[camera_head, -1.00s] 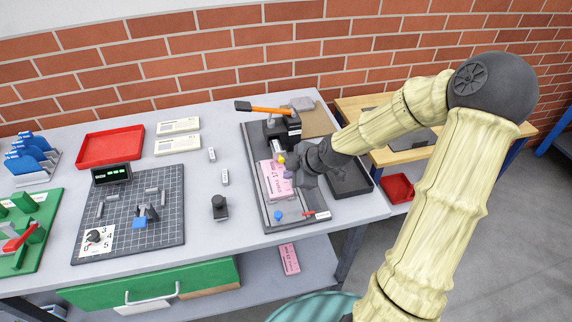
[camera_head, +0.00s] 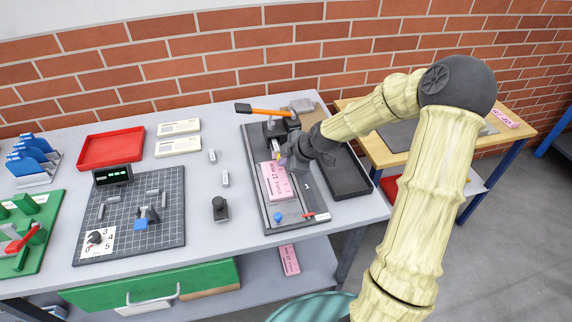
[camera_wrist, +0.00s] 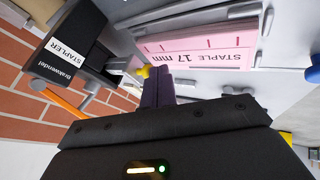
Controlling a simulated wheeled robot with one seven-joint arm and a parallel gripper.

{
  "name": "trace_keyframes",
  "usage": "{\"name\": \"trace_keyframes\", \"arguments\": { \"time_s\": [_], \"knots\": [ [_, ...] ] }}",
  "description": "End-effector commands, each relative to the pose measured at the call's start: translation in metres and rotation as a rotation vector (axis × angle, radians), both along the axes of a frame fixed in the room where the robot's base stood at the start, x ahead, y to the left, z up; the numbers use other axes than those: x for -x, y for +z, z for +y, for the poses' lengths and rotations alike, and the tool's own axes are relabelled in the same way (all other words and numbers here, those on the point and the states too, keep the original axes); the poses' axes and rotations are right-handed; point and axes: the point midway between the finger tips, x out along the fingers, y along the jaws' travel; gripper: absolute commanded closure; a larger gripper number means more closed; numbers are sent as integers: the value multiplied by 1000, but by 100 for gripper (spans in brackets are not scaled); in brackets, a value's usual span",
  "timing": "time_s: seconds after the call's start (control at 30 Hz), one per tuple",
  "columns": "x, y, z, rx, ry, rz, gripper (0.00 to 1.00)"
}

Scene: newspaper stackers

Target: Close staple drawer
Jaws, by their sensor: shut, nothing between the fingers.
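The stapler (camera_head: 273,130), a black block with an orange-handled lever, stands at the back of a dark base plate. In the wrist view the stapler (camera_wrist: 72,55) carries a white "STAPLER" label. A short grey piece (camera_wrist: 121,63), which looks like the staple drawer, sits at its front, with a yellow knob (camera_wrist: 146,72) at its end. My gripper (camera_head: 284,157) is in front of the stapler, beside this piece. In the wrist view my dark purple fingers (camera_wrist: 158,82) are shut and empty, their tips at the knob; contact is unclear. How far the drawer stands out is hard to tell.
A pink booklet (camera_head: 275,182) marked "STAPLE 17 mm" lies on the base plate (camera_head: 307,200) just before my gripper. A black tray (camera_head: 348,176) is to the right. A red tray (camera_head: 110,144) and a gridded fixture (camera_head: 160,225) stand left. A brick wall (camera_head: 200,60) rises behind.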

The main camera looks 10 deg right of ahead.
Motion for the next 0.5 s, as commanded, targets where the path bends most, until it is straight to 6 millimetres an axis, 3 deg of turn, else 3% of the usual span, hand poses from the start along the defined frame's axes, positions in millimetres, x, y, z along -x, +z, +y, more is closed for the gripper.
{"name": "trace_keyframes", "arguments": {
  "time_s": [0.3, 0.5],
  "knots": [
    [-48, 1, 1, 0, 0, -2, 100],
    [-55, 0, 0, 1, -1, -2, 100]
  ]
}}
